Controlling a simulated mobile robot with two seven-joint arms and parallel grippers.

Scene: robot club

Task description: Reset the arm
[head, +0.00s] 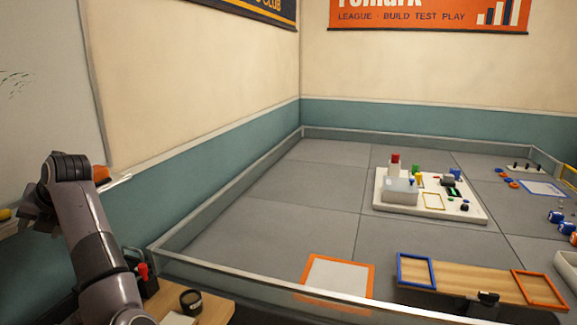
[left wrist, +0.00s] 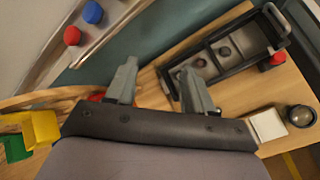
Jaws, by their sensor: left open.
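My left arm (head: 95,235) comes up from the bottom left of the head view and bends over at the top. Its gripper cannot be made out there. In the left wrist view my left gripper (left wrist: 158,84) is open, with its two grey fingers apart and nothing between them. It points over a wooden surface (left wrist: 150,97), with a black-framed tray (left wrist: 235,20) beyond the fingers to the right. I cannot tell how high the fingers are. My right gripper is not in view.
A black cup (left wrist: 301,115) and white pad (left wrist: 267,125) lie right of the gripper. Yellow (left wrist: 40,128) and green pieces (left wrist: 14,148) are at left. A ledge (left wrist: 88,55) holds red and blue round things. In the head view, a low-walled grey field (head: 300,205) holds a white board (head: 410,208).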

